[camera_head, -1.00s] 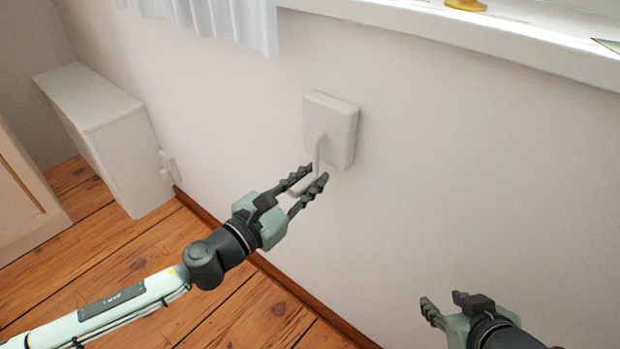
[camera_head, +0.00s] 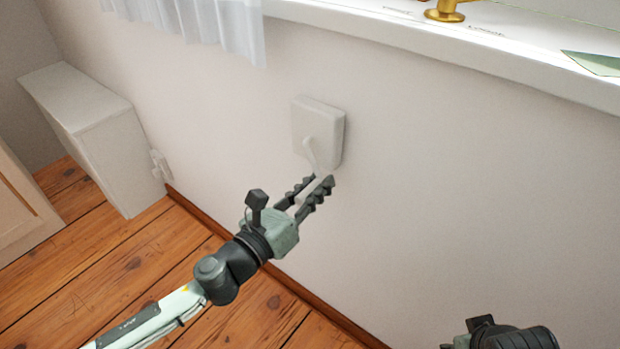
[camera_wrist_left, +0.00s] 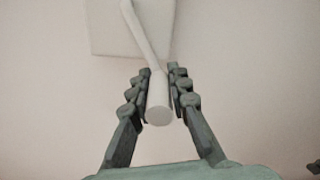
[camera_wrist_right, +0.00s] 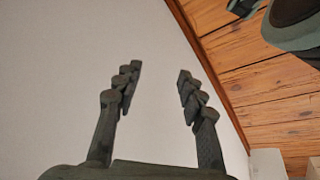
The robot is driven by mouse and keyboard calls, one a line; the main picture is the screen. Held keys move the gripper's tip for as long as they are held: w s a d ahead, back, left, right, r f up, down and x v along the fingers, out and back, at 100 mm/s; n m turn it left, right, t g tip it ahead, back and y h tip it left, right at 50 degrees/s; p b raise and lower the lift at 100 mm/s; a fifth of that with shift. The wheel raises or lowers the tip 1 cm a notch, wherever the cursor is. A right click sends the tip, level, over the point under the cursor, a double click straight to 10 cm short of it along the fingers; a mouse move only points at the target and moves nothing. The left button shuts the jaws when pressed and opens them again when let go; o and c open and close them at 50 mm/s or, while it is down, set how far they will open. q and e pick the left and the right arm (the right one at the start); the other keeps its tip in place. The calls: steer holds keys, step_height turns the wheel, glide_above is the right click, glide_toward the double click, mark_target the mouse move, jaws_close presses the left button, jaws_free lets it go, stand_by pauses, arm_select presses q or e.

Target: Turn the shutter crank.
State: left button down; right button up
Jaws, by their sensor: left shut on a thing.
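The shutter crank is a white box (camera_head: 325,125) on the wall with a thin white arm (camera_head: 309,152) and a round handle (camera_wrist_left: 159,103). My left gripper (camera_head: 316,186) is shut on the handle, which lies between its ridged fingers; the left wrist view shows the handle's end facing me and the arm running up to the box. In the head view the fingers hide part of the handle. My right gripper (camera_wrist_right: 157,85) is open and empty, away from the crank near a bare wall; in the head view only part of it shows at the lower right.
A white window sill (camera_head: 440,45) with a brass object (camera_head: 445,12) runs above the crank. A white curtain (camera_head: 215,25) hangs at the upper left. A white cabinet (camera_head: 95,130) stands at the left on the wooden floor (camera_head: 130,265). The wall right of the crank is bare.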

arm_select(q)
steer(key=shift+s+d+r+n+p, duration=0.25)
steer(key=shift+d+n+p, duration=0.1)
steer(key=shift+n, duration=0.35)
arm_select(e)
steer(key=shift+x, duration=1.1)
steer(key=shift+a, duration=0.2)
arm_select(q)
steer(key=c, duration=1.4)
jaws_free()
steer(key=v, duration=1.2)
steer(key=shift+c, duration=0.3)
